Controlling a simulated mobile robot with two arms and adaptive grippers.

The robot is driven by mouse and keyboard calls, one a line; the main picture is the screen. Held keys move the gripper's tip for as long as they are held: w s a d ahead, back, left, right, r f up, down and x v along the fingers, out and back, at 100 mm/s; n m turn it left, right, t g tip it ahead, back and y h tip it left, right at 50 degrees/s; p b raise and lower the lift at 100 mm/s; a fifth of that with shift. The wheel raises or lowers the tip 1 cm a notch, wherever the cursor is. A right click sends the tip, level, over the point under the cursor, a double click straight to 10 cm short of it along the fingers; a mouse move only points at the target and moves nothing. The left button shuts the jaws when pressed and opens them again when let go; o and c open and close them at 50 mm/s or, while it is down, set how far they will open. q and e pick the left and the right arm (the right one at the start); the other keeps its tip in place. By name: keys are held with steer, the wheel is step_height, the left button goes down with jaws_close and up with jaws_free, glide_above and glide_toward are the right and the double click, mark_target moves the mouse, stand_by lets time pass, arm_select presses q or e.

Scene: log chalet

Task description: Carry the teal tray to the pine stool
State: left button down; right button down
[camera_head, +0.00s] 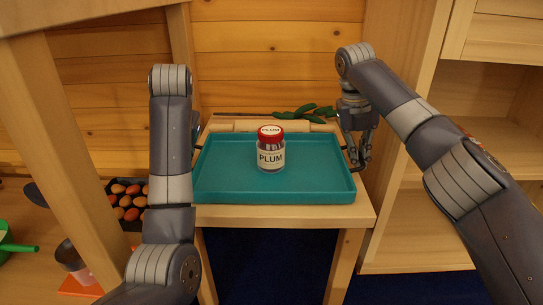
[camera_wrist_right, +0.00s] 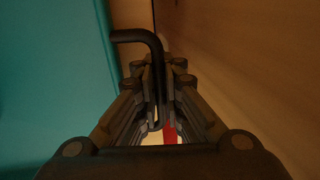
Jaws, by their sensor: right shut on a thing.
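The teal tray (camera_head: 225,185) is level in the middle of the head view, over a light wooden top with legs (camera_head: 290,215); I cannot tell whether it touches that top or whether this is the pine stool. A red-lidded jar labelled PLUM (camera_head: 270,158) stands upright on the tray. My right gripper (camera_head: 359,160) is shut on the tray's black right handle (camera_wrist_right: 150,38), beside the tray's teal side (camera_wrist_right: 55,80) in the right wrist view. My left gripper is almost wholly hidden behind my left arm at the tray's left side; only a dark sliver (camera_head: 196,128) shows.
Green pods (camera_head: 305,113) lie behind the tray near the log wall. An open wooden shelf unit (camera_head: 425,230) stands close on the right. A dark blue floor area (camera_head: 270,265) shows below.

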arm_select(q)
steer(key=c, duration=2.1)
jaws_free()
steer(key=shift+d+f, duration=0.15)
steer(key=shift+f, duration=0.05)
arm_select(e)
steer(key=c, duration=2.1)
jaws_free()
steer(key=shift+a+f, duration=0.15)
steer(key=shift+f, duration=0.05)
steer(key=shift+c, duration=0.2)
arm_select(q)
steer(key=o, duration=0.4)
steer(key=shift+r, duration=0.1)
arm_select(e)
steer(key=o, duration=0.4)
steer(key=shift+r, duration=0.1)
steer(key=shift+o, duration=0.2)
arm_select(q)
steer(key=shift+r, duration=0.1)
arm_select(e)
steer(key=shift+r, duration=0.1)
